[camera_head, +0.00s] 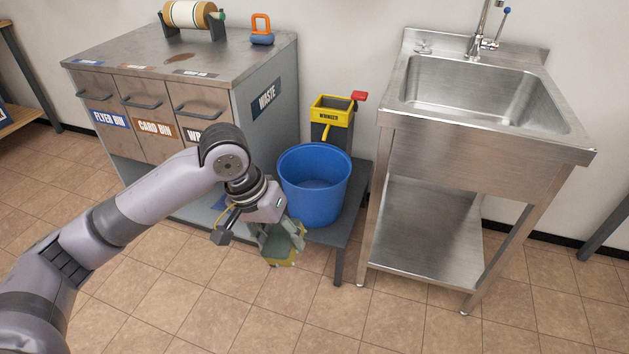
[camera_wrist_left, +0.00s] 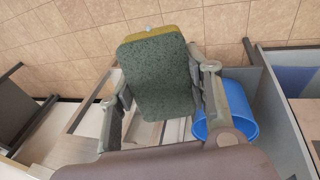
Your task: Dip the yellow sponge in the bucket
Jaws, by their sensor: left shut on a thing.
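My left gripper (camera_head: 268,228) is shut on the yellow sponge (camera_head: 284,262), whose broad face is dark green and speckled. In the left wrist view the sponge (camera_wrist_left: 158,75) sits between the two fingers (camera_wrist_left: 160,95), with a yellow edge along its far end. The blue bucket (camera_head: 314,186) stands on a low grey stand, and its inside shows a lighter blue bottom or water, I cannot tell which. The held sponge is in front of the bucket and to its lower left in the head view, outside it. The bucket also shows in the left wrist view (camera_wrist_left: 240,108). My right gripper is not in view.
A yellow wringer (camera_head: 331,110) with a red handle stands behind the bucket. A steel sink (camera_head: 480,92) is at the right. A metal bin cabinet (camera_head: 270,125) at the left bears a tape roll and an orange-and-blue object. Tiled floor in front is clear.

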